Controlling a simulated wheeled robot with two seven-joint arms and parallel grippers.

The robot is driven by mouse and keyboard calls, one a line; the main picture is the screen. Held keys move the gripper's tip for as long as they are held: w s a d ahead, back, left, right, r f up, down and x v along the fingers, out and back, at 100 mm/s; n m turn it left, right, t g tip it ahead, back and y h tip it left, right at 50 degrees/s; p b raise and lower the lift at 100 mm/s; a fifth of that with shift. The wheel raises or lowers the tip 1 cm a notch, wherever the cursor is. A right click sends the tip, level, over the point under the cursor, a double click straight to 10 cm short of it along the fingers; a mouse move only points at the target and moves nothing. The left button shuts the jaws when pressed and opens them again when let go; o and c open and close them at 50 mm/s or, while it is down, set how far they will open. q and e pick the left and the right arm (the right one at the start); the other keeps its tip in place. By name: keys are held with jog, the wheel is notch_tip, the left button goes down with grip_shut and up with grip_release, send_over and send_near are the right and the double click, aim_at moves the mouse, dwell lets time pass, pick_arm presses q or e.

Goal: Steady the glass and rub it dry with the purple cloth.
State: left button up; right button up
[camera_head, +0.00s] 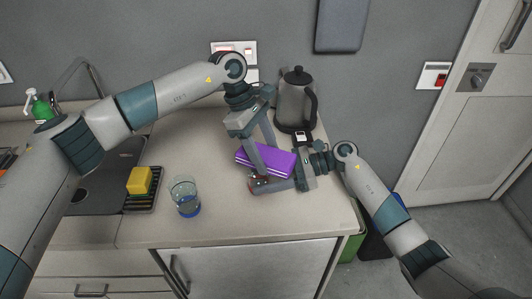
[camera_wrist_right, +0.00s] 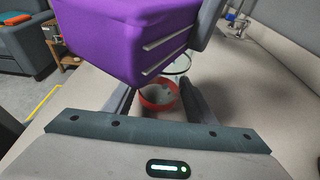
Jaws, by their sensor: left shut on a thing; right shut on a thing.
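The purple cloth (camera_head: 270,160) is a thick folded block in my left gripper (camera_head: 262,150), which reaches down from above and is shut on it. My right gripper (camera_head: 266,183) comes in from the right, low over the counter, and is shut on a glass (camera_wrist_right: 160,97) with a red band. In the right wrist view this glass sits between the fingers, with a clear rim behind the band. The cloth (camera_wrist_right: 125,35) hangs close over it there and hides part of it. I cannot tell whether they touch. In the head view the cloth and grippers hide most of the held glass.
Another clear glass with a blue base (camera_head: 186,198) stands on the counter (camera_head: 225,225) to the left. A yellow sponge (camera_head: 139,181) lies on a dark rack by the sink. A dark kettle (camera_head: 295,100) stands close behind the grippers. The counter's front middle is clear.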

pick_arm(q)
jog(key=shift+w+a, duration=0.55)
jog(key=shift+a, duration=0.4)
jog(key=shift+w+a, duration=0.5)
jog(key=shift+a, duration=0.4)
jog(key=shift+d, duration=0.1)
jog(key=shift+s+d, duration=0.55)
jog(key=shift+d, duration=0.4)
jog(key=shift+s+d, duration=0.55)
jog(key=shift+d, duration=0.35)
jog(key=shift+a, duration=0.15)
jog(key=shift+w+a, duration=0.55)
jog(key=shift+a, duration=0.35)
jog(key=shift+w+a, duration=0.55)
jog(key=shift+a, duration=0.35)
jog(key=shift+r, duration=3.5)
jog(key=shift+f, duration=0.1)
jog(key=shift+x, duration=3)
